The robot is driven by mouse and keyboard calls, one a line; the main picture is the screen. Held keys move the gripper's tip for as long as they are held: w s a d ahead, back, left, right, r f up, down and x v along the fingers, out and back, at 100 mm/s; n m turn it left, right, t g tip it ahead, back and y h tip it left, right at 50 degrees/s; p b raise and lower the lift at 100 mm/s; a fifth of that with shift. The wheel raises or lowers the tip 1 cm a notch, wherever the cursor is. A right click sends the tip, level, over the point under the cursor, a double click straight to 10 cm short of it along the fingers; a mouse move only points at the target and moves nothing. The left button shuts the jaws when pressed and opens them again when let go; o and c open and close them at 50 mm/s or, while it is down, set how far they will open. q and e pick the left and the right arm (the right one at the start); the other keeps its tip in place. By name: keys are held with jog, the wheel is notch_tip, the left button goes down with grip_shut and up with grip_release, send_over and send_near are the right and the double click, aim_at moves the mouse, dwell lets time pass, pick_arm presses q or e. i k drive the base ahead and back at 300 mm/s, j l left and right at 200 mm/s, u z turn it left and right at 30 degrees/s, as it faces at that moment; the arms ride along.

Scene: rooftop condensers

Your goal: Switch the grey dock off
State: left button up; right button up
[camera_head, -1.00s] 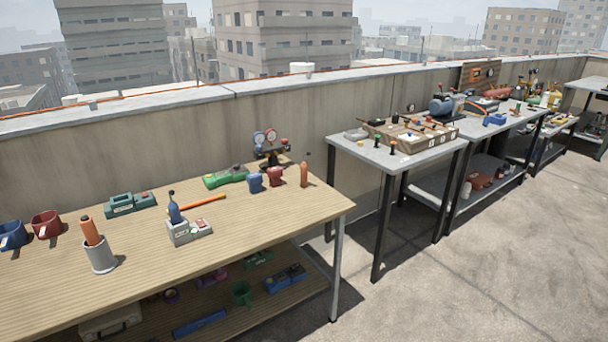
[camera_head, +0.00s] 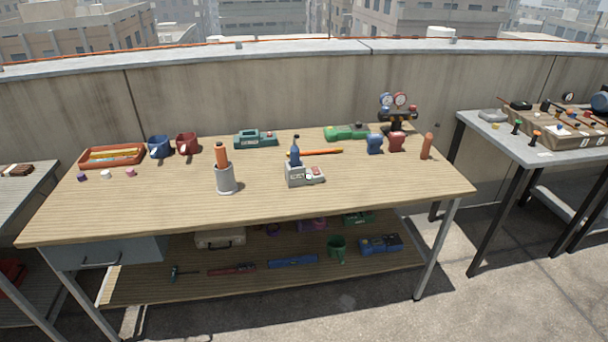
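The grey dock (camera_head: 298,182) stands on the wooden workbench (camera_head: 130,205), a little right of the bench's middle. A slim blue tool with a dark tip (camera_head: 295,155) stands upright in it. On its right side is a low light section with a red part (camera_head: 316,171) and a small greenish part. The switch's position is too small to tell. Neither of my grippers is in view.
A grey cylinder (camera_head: 226,182) holding an orange tool stands left of the dock. The bench front before the dock is clear.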

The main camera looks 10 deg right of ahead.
aim_at(315, 170)
jog(key=i, duration=1.5)
jog(key=l+z, duration=0.05)
jog(key=l, duration=0.1)
